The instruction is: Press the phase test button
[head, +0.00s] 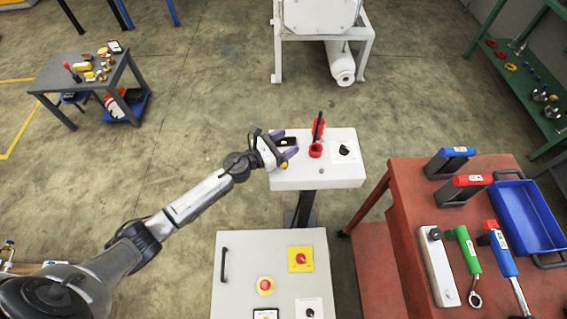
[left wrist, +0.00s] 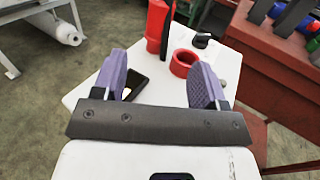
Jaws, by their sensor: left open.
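A white control panel (head: 318,172) stands on a post near the middle of the head view. On its top are a black rectangular fitting (head: 287,142), a red ring (head: 315,151), a red and black upright handle (head: 318,127) and a black knob (head: 344,150). My left gripper (head: 283,145) is over the panel's left part, open, with purple fingers apart. In the left wrist view the black fitting (left wrist: 136,84) shows between the fingers, partly hidden by the left one; the red ring (left wrist: 183,63) is beyond the right finger. I cannot tell which part is the phase test button. My right gripper is not in view.
A grey cabinet (head: 235,280) with a red button (head: 265,285) and a yellow-backed red switch (head: 300,259) stands in front. A red workbench (head: 403,215) with tools and a blue tray (head: 526,216) is at right. White machinery (head: 322,20) stands behind.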

